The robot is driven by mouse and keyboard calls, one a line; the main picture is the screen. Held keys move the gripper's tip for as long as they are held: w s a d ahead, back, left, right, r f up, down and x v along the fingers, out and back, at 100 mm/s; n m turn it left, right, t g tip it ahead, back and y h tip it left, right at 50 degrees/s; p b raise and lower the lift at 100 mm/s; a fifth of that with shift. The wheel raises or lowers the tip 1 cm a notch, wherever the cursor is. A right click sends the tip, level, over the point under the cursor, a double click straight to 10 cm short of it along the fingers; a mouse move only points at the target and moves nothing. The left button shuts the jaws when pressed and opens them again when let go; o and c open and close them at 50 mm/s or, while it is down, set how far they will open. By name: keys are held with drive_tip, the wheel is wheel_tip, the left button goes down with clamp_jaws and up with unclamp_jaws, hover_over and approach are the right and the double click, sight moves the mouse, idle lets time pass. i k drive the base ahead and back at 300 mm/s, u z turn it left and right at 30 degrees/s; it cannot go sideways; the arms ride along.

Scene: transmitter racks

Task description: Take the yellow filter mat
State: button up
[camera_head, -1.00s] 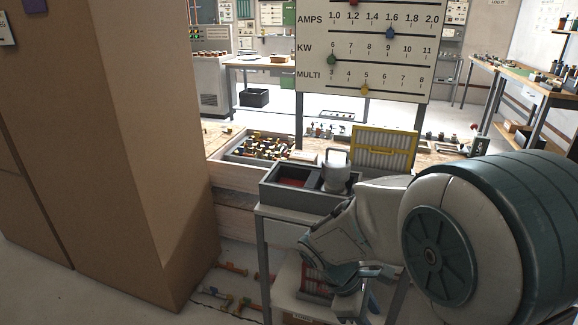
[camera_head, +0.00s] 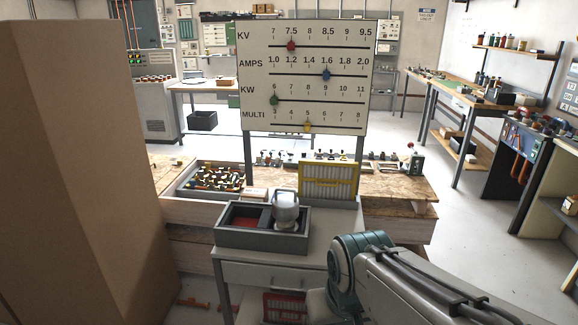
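The filter mat with a yellow frame (camera_head: 328,181) and pale pleated face stands upright at the centre right. It is behind the grey cart top (camera_head: 327,222), in front of the wooden bench. I cannot tell what its lower edge rests on. My arm shows at the lower right, in front of the cart and below the mat. My gripper is not visible, so its state is hidden.
A grey tray (camera_head: 234,238) with a red-lined compartment and a pale handled canister (camera_head: 286,210) stands on the cart. A red-framed item (camera_head: 284,307) is below. A box of colourful parts (camera_head: 216,180) lies behind. A large brown cabinet (camera_head: 80,180) blocks the left. Open floor lies right.

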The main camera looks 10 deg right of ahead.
sight(323, 179)
drive_tip(key=u, duration=1.25)
drive_tip(key=i, duration=1.35)
drive_tip(key=z, duration=2.5)
drive_tip(key=i, duration=0.5)
drive_tip(key=u, duration=0.05)
